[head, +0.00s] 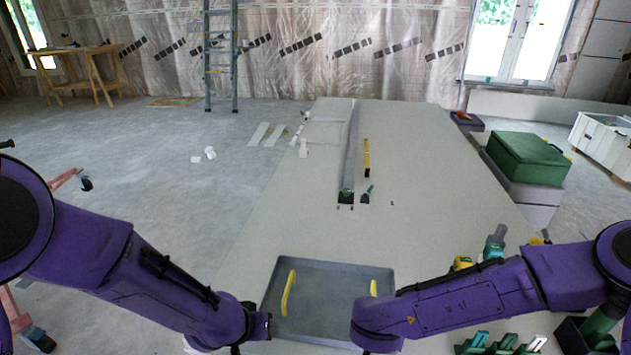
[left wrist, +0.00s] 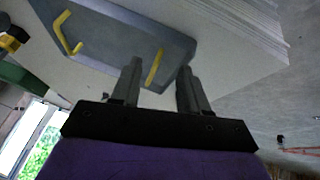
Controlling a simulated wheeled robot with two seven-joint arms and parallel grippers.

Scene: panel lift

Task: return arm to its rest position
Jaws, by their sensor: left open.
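A grey tray-like panel (head: 320,279) with two yellow handles lies on the large pale board stack in the head view. Its left handle (head: 288,292) is clear; its right handle (head: 374,288) is partly covered by my right arm. My left gripper (head: 266,325) is at the panel's lower left edge. In the left wrist view the left gripper (left wrist: 159,82) has its fingers apart with nothing between them. One yellow handle (left wrist: 154,68) shows beyond the finger gap; I cannot tell the distance. My right forearm reaches the panel's lower right, and its fingers are hidden.
A long grey rail (head: 350,150) and a yellow level (head: 367,157) lie farther up the board. A green box (head: 528,158) stands at right. Green holders (head: 500,343) and yellow tools (head: 463,263) sit by my right arm. A ladder (head: 220,55) stands at the back.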

